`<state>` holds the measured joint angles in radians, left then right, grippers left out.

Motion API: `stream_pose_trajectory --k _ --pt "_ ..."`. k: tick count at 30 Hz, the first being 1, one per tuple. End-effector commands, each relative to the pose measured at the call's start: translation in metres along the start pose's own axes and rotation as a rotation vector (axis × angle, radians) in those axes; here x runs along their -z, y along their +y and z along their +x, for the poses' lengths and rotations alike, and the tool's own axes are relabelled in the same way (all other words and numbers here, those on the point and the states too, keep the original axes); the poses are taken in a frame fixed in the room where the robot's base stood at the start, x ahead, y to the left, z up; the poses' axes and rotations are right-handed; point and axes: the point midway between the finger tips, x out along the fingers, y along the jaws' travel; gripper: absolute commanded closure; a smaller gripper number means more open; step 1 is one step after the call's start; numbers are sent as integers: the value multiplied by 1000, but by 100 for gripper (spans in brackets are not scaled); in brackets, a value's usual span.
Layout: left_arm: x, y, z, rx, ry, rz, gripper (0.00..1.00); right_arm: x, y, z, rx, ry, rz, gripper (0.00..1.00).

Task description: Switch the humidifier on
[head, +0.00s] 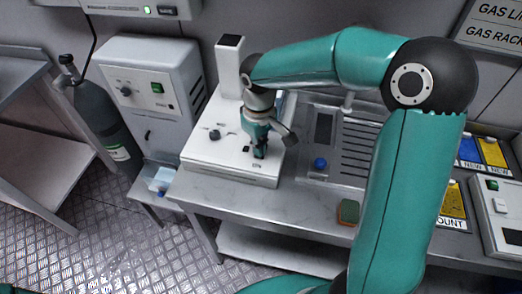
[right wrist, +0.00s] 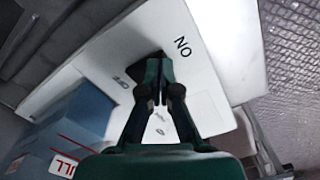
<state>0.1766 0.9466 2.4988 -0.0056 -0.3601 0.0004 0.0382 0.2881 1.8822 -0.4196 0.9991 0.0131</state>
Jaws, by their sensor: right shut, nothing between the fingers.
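A white box-shaped unit (head: 225,152) with a black knob (head: 214,134) and a tall column at its back stands on the metal bench; it looks like the humidifier, though I cannot read its name. My right gripper (head: 260,152) points down at its front right top, fingers shut and empty. In the right wrist view, the shut fingers (right wrist: 158,92) are over a white panel (right wrist: 205,65) with an upside-down "ON" label. A dark part at the fingertips may be the switch; the fingers mostly hide it, so its position and any contact are unclear. My left gripper is out of view.
A grey cabinet (head: 150,70) with a green switch and a gas cylinder (head: 100,115) stand left. A grooved metal tray (head: 335,175) with a blue knob and a sponge (head: 348,212) are right. A blue box (right wrist: 65,130) with red lettering is close in the wrist view.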

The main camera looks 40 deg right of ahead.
Motion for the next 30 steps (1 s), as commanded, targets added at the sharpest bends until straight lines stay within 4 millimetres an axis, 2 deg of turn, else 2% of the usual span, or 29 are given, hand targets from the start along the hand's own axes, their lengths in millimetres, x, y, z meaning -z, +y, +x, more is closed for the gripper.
stream_pose_trajectory --k 9,14,30 --pt "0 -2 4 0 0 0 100 0 0 6 0 -1 0 100" --pt "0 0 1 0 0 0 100 0 0 2 0 0 0 100" --pt "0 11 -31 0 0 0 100 0 0 -41 0 0 0 100"
